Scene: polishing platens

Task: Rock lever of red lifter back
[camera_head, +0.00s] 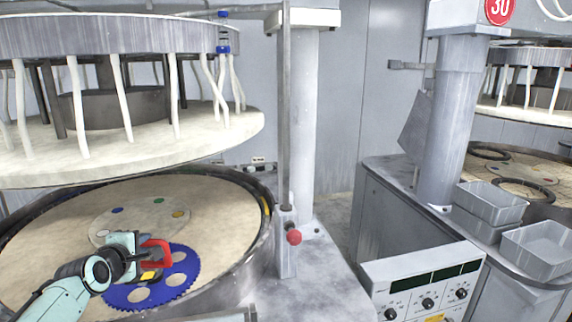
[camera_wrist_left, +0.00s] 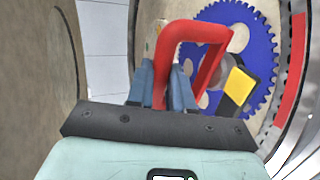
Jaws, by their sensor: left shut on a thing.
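The red lifter's red loop handle (camera_head: 165,246) is over the left machine's lower platen, and it also shows in the left wrist view (camera_wrist_left: 178,40). A yellow lever (camera_wrist_left: 239,85) sits on a black part beside the handle; it shows small in the head view (camera_head: 150,276). My left gripper (camera_head: 138,257) is shut on the red handle, its blue fingers (camera_wrist_left: 165,88) on either side of it. A blue toothed disc (camera_head: 158,294) with round holes lies below the lifter. Whether the lifter touches the disc is unclear. My right gripper is out of view.
The upper plate (camera_head: 190,140) with white hoses hangs above the platen (camera_head: 60,225). A post with a red knob (camera_head: 293,237) stands at its right. A control panel (camera_head: 425,285) and grey trays (camera_head: 540,250) are farther right.

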